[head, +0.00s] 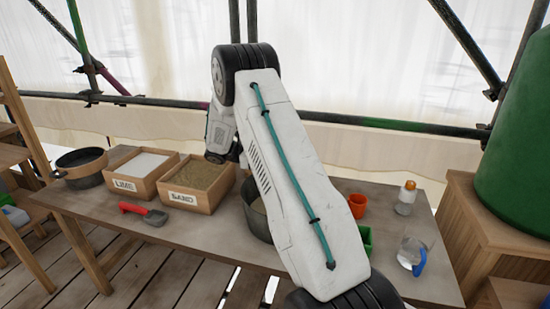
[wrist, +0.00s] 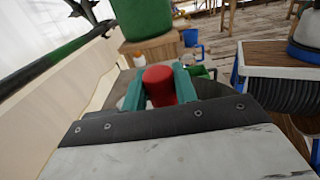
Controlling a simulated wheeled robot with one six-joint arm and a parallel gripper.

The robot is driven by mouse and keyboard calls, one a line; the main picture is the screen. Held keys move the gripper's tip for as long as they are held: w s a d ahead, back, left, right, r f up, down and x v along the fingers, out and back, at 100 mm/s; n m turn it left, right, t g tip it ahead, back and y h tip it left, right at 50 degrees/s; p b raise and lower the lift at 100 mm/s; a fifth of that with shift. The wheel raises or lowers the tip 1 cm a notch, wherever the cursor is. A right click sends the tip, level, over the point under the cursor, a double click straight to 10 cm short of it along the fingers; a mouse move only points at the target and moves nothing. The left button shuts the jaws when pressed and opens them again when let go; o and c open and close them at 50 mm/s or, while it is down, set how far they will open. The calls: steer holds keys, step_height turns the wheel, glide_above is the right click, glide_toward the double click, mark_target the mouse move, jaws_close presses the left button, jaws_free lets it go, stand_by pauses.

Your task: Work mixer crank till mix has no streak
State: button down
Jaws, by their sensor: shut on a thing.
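In the wrist view the teal fingers of my gripper (wrist: 159,76) are closed on both sides of a red cylindrical knob (wrist: 160,88), which looks like the grip of the mixer crank. In the head view my white arm link hides the gripper, the knob and the crank. A grey mixing tub (head: 256,212) shows partly at the left edge of my arm, on the table.
On the table (head: 190,238) stand a lime box (head: 118,188), a sand box (head: 172,202), a black pan (head: 85,176) and a red scoop (head: 145,213). Right of my arm are an orange cup (head: 357,206), a capped bottle (head: 405,200) and a blue-handled jug (head: 411,258). A green barrel (head: 520,150) stands far right.

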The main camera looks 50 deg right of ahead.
steer(key=shift+d, duration=0.1)
stand_by(0.3)
steer(key=c, duration=1.1)
jaws_free()
steer(key=shift+w, duration=0.1)
